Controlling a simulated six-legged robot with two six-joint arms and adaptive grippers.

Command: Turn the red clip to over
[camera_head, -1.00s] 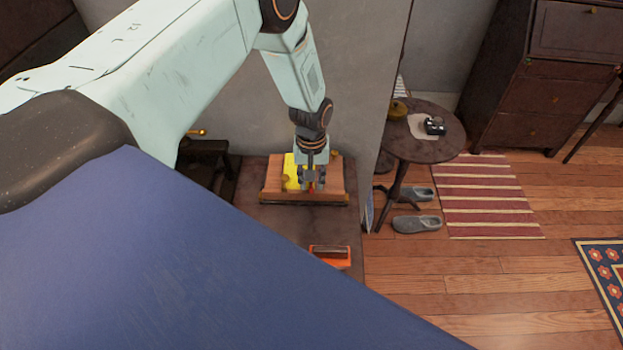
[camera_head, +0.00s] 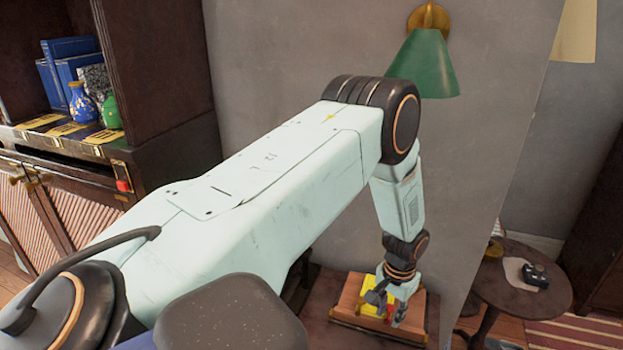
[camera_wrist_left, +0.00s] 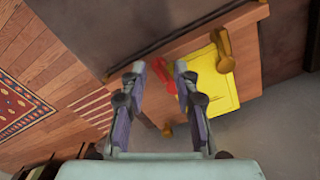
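The red clip (camera_wrist_left: 164,77) is a small red lever on a wooden board (camera_wrist_left: 140,65), beside a yellow sheet (camera_wrist_left: 208,82). In the left wrist view it lies between the fingertips of my left gripper (camera_wrist_left: 160,68), nearer the right finger. Whether they touch cannot be told. Two brass-coloured clips are near the sheet, one above (camera_wrist_left: 223,45) and one below (camera_wrist_left: 167,130). In the head view my left gripper (camera_head: 388,309) is open over the board (camera_head: 350,301) and yellow sheet (camera_head: 370,284), largely hiding the red clip. My right gripper is out of view.
The board rests on a dark brown table (camera_head: 322,328) close to a grey wall. A green lamp (camera_head: 424,65) hangs above my arm. A round table (camera_head: 505,295) stands at the right. A dark cabinet with books and vases (camera_head: 82,102) is at the left.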

